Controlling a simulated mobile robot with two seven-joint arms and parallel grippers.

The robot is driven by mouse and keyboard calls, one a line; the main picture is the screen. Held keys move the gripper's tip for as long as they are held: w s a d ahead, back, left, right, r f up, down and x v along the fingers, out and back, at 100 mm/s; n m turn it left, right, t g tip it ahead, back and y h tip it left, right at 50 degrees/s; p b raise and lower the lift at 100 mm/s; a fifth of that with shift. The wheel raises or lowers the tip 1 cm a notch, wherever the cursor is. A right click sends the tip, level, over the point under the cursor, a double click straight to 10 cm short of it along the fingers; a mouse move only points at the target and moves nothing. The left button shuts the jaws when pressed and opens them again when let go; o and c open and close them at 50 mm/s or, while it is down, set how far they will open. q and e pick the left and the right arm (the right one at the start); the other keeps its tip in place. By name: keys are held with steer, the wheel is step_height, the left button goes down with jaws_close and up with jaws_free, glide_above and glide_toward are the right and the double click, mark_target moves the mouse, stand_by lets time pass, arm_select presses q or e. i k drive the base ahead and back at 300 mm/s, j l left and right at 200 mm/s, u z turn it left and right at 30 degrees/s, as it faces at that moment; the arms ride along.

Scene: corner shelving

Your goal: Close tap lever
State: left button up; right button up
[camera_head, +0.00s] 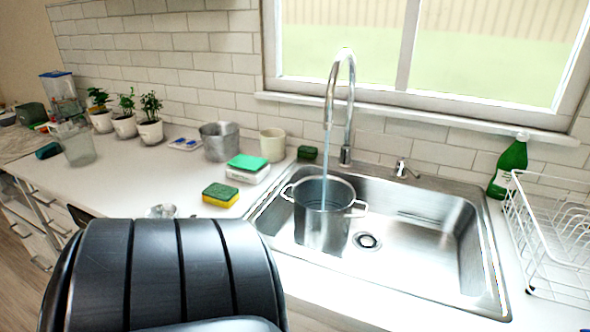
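The chrome tap (349,90) rises behind the sink as a tall curved neck. A bluish stream of water (327,160) runs from its spout into a metal pot (322,228) with two side handles. The pot stands in the left part of the steel sink (420,235). A small chrome lever-like fitting (402,168) sits on the sink's back rim, right of the tap; I cannot tell for sure that it is the tap lever. Neither of my grippers shows. A large black ribbed part, likely my own arm, fills the lower left.
A green bottle (510,165) and white dish rack (550,235) stand right of the sink. Left on the counter are a yellow-green sponge (221,194), a metal container (219,143), a cream cup (272,145) and potted plants (149,131). The window sill (420,118) runs behind the tap.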

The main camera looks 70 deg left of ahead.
mark_target(403, 161)
steer(key=j+u, duration=0.15)
steer(key=u, duration=0.3)
steer(key=i+j+u, duration=0.1)
steer(key=u, duration=0.4)
steer(key=i+j+u, duration=0.1)
steer(key=u, duration=0.35)
steer(key=i+j, duration=0.15)
